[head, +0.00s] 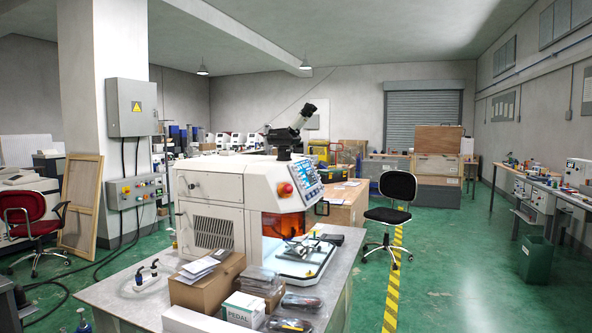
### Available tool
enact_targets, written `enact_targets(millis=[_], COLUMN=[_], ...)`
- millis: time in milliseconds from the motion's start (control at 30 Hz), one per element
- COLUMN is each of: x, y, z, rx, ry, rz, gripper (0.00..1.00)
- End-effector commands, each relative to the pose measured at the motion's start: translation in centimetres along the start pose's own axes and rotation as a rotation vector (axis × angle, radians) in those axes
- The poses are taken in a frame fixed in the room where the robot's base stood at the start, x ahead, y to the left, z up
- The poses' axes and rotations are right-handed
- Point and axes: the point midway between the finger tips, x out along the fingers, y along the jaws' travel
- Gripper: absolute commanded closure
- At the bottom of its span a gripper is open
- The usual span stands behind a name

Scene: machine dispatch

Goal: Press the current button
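A white machine (240,195) with a microscope eyepiece (300,118) on top stands on a grey table. A blue control panel (305,181) with several small buttons is on its angled front right face. The labels are too small to read, so I cannot tell which one is the current button. A red round knob (285,189) on a yellow base sits just left of the panel. An orange window (284,224) is below it. My gripper is not in view, and nothing is seen touching the panel.
Cardboard boxes (205,284), a white PEDAL box (243,309) and packaged items (302,302) crowd the table's front edge (120,299). A black chair (390,208) stands right of the machine, near a yellow-black floor line (393,290). Green floor (450,270) is open at right.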

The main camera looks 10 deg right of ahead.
Motion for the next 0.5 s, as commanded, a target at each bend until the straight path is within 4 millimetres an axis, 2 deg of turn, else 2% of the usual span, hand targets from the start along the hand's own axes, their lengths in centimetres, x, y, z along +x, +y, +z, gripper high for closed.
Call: enact_targets(millis=[100, 267, 500], x=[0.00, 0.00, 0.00], y=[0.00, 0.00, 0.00], z=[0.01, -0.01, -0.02], rx=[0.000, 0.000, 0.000], ry=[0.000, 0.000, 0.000], rz=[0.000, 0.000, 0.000], gripper=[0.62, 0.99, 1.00])
